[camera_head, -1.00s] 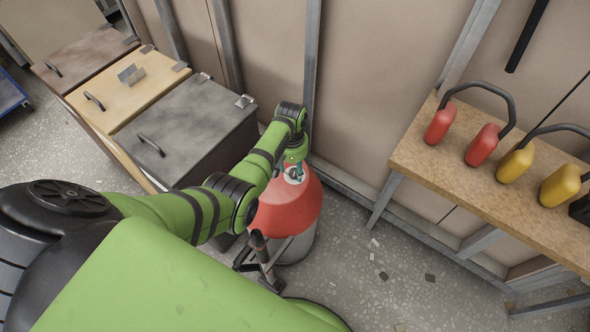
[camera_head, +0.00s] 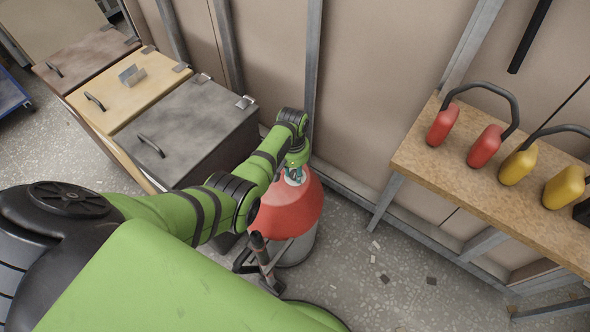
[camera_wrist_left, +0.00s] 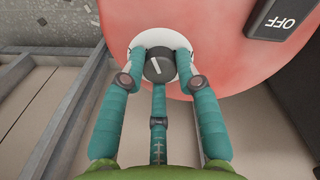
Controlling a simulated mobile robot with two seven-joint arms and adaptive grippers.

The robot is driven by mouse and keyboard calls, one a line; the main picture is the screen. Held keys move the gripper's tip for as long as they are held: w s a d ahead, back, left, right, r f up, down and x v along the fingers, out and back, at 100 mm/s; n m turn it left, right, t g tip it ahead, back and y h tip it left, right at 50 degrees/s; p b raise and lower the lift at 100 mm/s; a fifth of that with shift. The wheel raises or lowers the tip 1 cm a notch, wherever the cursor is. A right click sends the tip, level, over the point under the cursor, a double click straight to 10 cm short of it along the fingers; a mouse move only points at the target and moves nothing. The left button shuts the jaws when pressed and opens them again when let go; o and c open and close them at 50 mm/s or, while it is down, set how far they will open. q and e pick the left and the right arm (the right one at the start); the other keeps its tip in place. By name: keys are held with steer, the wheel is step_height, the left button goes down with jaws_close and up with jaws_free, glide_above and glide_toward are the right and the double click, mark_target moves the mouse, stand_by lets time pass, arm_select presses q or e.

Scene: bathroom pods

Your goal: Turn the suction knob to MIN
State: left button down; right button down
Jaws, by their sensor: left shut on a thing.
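The suction knob (camera_wrist_left: 160,66) is a dark round dial with a pale pointer line, on a white disc on top of the red vacuum lid (camera_head: 290,209). In the left wrist view the pointer is nearly upright, tilted slightly. My left gripper (camera_wrist_left: 160,72) has its teal fingers around the knob and is shut on it. In the head view the left gripper (camera_head: 296,174) reaches down onto the lid top, and the knob is mostly hidden there. No MIN mark can be read. My right gripper is not seen.
A black OFF switch (camera_wrist_left: 283,18) sits on the red lid near the knob. A wooden bench (camera_head: 430,164) with red and yellow handled weights stands at the right. Lidded bins (camera_head: 185,130) stand at the left. A wall is close behind the vacuum.

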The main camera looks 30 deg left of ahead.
arm_select(q)
steer(key=m+p, duration=0.1)
steer(key=m, duration=0.6)
steer(key=shift+p, duration=0.3)
steer(key=m, duration=0.9)
steer(key=shift+g, duration=0.3)
steer(key=shift+m, duration=0.3)
steer(key=c, duration=0.9)
jaws_free()
